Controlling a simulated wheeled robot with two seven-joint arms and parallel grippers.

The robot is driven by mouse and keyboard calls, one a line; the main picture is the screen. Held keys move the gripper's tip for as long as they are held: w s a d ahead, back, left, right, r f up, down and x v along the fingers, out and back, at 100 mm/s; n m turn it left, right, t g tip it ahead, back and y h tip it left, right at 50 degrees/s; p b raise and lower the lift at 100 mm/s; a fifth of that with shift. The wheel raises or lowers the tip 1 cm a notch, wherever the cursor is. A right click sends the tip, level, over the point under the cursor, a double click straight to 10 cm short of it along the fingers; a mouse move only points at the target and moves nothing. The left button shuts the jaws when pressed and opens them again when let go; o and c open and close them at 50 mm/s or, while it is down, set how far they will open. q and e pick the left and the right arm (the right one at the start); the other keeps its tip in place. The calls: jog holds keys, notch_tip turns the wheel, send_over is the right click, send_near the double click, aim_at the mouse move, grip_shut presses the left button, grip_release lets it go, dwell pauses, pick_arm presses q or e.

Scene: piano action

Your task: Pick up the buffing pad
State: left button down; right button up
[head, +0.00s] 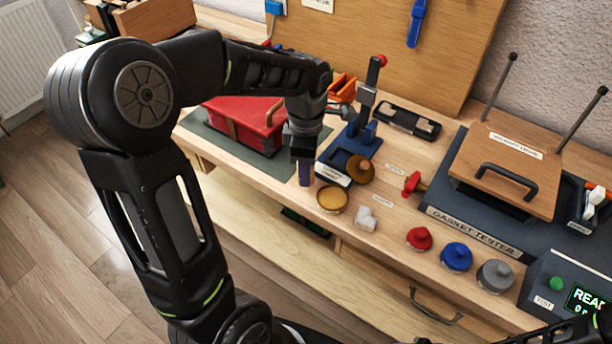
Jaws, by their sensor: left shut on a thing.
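My left gripper (304,160) points down over the front part of the bench, between the red box and the dark blue stand. It is shut on a small purple-grey block (304,175) that shows below the fingers. This block may be the buffing pad, but the fingers and wrist hide much of it, and I cannot tell whether it touches the bench. A round tin with a yellow top (332,198) stands just right of it. A brown disc (360,169) and a small white lump (366,218) lie further right. Only a dark piece of my right arm shows at the bottom right.
The red box (240,124) sits on a green mat left of the gripper. The blue stand (350,145) with its upright post is close on the right. Red, blue and grey knobs (456,256) line the front edge. The gasket tester (470,232) fills the right side.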

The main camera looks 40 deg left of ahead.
pick_arm(q)
notch_tip(320, 180, up, 7)
jog(key=shift+f, duration=0.2)
dwell(0.8)
